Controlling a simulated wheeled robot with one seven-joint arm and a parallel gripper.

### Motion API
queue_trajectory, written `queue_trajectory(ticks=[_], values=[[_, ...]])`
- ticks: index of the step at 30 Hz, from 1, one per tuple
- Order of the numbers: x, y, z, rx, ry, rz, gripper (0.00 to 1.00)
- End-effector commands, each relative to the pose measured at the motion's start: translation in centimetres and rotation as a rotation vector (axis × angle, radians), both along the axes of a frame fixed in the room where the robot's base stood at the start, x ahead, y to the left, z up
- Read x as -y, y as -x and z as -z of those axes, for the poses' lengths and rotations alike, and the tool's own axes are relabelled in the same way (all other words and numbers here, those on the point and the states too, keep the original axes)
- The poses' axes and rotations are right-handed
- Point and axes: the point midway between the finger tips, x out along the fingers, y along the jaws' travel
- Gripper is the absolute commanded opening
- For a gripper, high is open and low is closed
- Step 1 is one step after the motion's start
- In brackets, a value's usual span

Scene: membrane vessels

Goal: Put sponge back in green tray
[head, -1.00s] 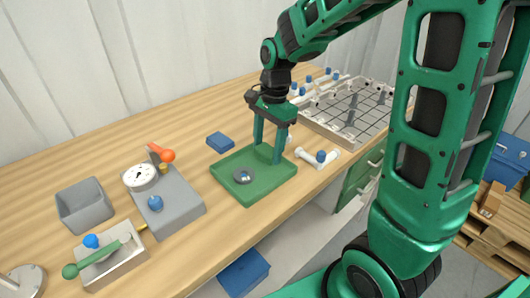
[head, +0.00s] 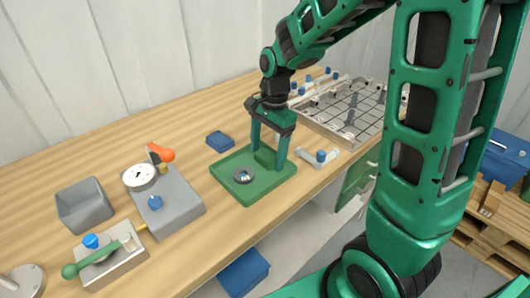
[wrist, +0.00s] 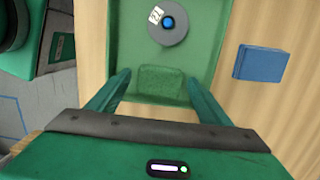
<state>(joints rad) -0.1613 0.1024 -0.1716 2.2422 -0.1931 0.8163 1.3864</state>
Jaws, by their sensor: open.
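The green tray (head: 228,188) lies on the wooden bench; its rim also shows in the wrist view (wrist: 115,40). A green block (wrist: 163,82), which looks like the sponge, sits inside the tray near its edge and almost matches its colour. It also shows in the head view (head: 265,156). My gripper (head: 269,160) is open and reaches down into the tray, one finger on each side of the block. The wrist view shows a gap between the block and at least one finger. A grey disc with a blue centre (wrist: 168,24) lies in the same tray.
A flat blue block (head: 220,140) lies behind the tray. White pipe fittings (head: 318,157) lie to its right, before a gridded rack (head: 345,115). A dial gauge unit (head: 165,195) and grey bin (head: 85,205) stand left. Bare bench lies between gauge and tray.

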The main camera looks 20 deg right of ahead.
Motion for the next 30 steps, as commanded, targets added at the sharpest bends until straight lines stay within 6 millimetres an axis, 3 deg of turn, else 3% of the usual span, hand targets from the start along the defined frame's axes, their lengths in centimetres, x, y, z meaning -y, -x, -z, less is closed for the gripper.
queue_trajectory(ticks=[5, 18, 24, 30], values=[[0.2, -0.2, -2.2, 0.004, 0.0, 0.0, 0.73], [1.2, -0.5, -10.2, 0.003, 0.0, 0.0, 0.73], [1.3, -0.5, -11.7, 0.001, 0.0, -0.001, 0.73], [1.4, -0.4, -11.9, 0.002, 0.0, -0.004, 0.73]])
